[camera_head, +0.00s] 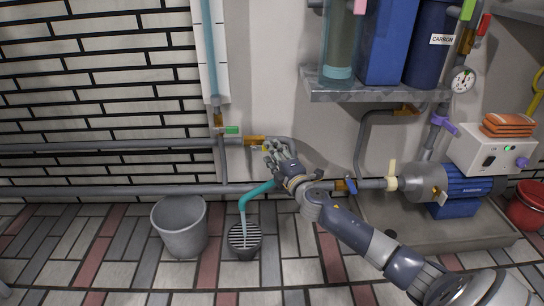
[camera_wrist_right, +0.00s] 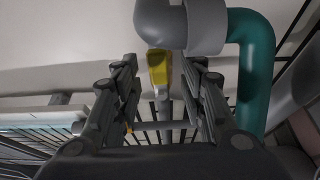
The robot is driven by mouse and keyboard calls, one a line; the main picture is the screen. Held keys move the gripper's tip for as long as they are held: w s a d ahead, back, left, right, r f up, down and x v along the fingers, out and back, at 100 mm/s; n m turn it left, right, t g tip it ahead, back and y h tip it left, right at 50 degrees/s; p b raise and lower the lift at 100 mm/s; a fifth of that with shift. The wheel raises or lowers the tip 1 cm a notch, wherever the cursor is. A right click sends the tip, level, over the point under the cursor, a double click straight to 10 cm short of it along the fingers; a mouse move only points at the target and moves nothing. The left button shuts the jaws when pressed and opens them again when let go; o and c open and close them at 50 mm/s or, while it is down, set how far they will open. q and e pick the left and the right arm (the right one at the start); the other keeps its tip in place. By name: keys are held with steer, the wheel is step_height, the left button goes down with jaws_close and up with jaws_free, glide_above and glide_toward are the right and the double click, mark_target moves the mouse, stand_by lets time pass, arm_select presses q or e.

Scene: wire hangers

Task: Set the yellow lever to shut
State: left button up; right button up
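The yellow lever (camera_wrist_right: 158,68) is in the right wrist view, top centre, close to a grey pipe elbow. In the head view it is mostly hidden by my right gripper; a small yellowish bit shows beside the brass valve (camera_head: 254,141) on the upper wall pipe. My right gripper (camera_head: 277,152) is at this valve. In its wrist view the fingers (camera_wrist_right: 158,88) are apart, one on each side of the lever, with visible gaps, so it is not gripped. My left gripper is not in view.
A green-handled valve (camera_head: 231,129) sits just left. A teal hose (camera_head: 250,199) runs below into a floor drain (camera_head: 244,238), beside a grey bucket (camera_head: 181,226). A metal shelf (camera_head: 375,94) with tanks is at upper right, above a blue pump (camera_head: 469,187).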

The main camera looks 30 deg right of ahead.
steer(key=shift+w+d, duration=0.1)
steer(key=shift+w, duration=0.5)
jaws_close()
steer(key=shift+r, duration=0.1)
